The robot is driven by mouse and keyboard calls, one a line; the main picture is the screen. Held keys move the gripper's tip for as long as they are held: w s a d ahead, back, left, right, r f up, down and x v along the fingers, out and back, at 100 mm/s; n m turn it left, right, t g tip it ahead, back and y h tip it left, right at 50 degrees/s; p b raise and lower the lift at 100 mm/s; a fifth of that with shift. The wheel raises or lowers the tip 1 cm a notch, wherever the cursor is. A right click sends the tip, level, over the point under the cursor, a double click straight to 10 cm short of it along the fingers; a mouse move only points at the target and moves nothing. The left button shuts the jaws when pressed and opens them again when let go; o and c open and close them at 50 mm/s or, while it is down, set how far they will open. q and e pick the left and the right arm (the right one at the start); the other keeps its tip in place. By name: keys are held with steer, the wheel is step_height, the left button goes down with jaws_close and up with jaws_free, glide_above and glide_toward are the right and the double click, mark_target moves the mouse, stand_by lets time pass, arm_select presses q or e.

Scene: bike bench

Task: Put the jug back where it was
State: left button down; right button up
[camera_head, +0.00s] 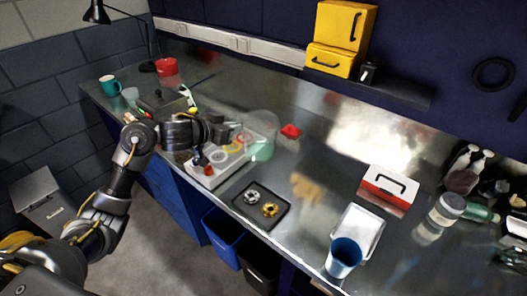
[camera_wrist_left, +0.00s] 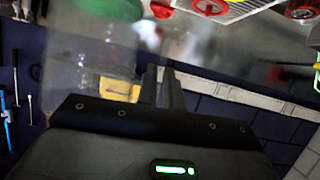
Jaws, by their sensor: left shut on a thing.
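The jug (camera_head: 263,126) is clear, with green in its lower part. It stands upright behind the right end of a white tray of coloured round parts (camera_head: 237,166). My left gripper (camera_head: 236,131) reaches it from the left and is shut on it. In the left wrist view the jug (camera_wrist_left: 88,55) shows as a blurred clear wall with a green patch, next to the shut fingers (camera_wrist_left: 162,85). I cannot tell whether its base touches the bench. My right gripper is out of view.
A small red block (camera_head: 291,131) lies right of the jug. A black tray (camera_head: 245,213) with two gear-like parts is in front. A blue cup (camera_head: 343,257), a red-and-white box (camera_head: 388,190) and bottles stand right. The steel bench (camera_head: 325,165) has clear room right of the jug.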

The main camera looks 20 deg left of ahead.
arm_select(q)
steer(key=w+d+f+b, duration=0.1)
steer(key=w+d+f, duration=0.2)
steer(key=d+f, duration=0.3)
steer(key=shift+w, duration=0.3)
steer(key=f, duration=0.3)
steer(key=shift+w+d+f, duration=0.1)
steer(key=shift+w+d, duration=0.05)
steer(key=shift+d, duration=0.15)
steer(key=shift+f, duration=0.4)
steer(key=shift+f, duration=0.2)
steer(key=c, duration=1.5)
jaws_free()
steer(key=shift+c, duration=0.2)
